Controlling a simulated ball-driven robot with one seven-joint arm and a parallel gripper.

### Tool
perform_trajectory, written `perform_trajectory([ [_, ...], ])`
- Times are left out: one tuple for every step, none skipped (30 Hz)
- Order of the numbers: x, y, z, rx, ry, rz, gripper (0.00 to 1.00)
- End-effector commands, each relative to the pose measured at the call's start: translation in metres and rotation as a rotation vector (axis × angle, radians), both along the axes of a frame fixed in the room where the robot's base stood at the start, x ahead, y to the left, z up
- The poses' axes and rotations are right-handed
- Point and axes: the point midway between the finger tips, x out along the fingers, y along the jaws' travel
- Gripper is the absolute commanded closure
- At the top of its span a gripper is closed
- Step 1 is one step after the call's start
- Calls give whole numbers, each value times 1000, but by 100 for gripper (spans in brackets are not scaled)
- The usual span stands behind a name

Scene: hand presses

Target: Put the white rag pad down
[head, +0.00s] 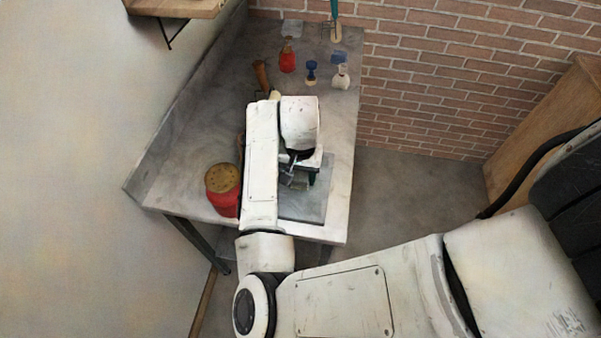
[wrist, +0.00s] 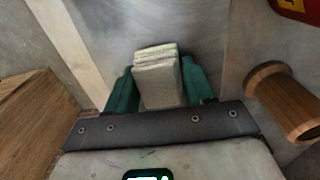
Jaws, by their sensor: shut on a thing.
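The white rag pad (wrist: 158,77) is a folded, layered pale block in the wrist view. My gripper (wrist: 160,88) has its two green fingers closed on the pad's left and right sides. In the head view my gripper (head: 301,178) is over the near part of the grey worktop, above a darker grey slab (head: 312,207). The pad cannot be made out there, as my arm and gripper cover that spot. I cannot tell whether the pad touches the surface below.
A red tin with a tan lid (head: 223,180) stands left of my arm on the worktop (head: 338,185). A red bottle (head: 287,57), a blue-topped stamp (head: 311,72) and a white bottle (head: 341,78) stand farther back. A wooden cylinder (wrist: 286,98) is right of my gripper.

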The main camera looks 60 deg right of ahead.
Motion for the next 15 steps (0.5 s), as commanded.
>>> perform_trajectory([
  [0, 0, 0, 0, 0, 0, 76],
  [0, 0, 0, 0, 0, 0, 76],
  [0, 0, 0, 0, 0, 0, 76],
  [0, 0, 0, 0, 0, 0, 76],
  [0, 0, -1, 0, 0, 0, 76],
  [0, 0, -3, 0, 1, 1, 76],
  [0, 0, -4, 0, 1, 1, 76],
  [0, 0, -4, 0, 1, 1, 76],
  [0, 0, -3, 0, 0, 1, 43],
  [0, 0, -3, 0, 0, 1, 41],
  [0, 0, -3, 0, 0, 1, 38],
  [0, 0, -3, 0, 0, 1, 34],
  [0, 0, -3, 0, 0, 1, 31],
  [0, 0, -3, 0, 0, 1, 28],
  [0, 0, -3, 0, 0, 1, 24],
])
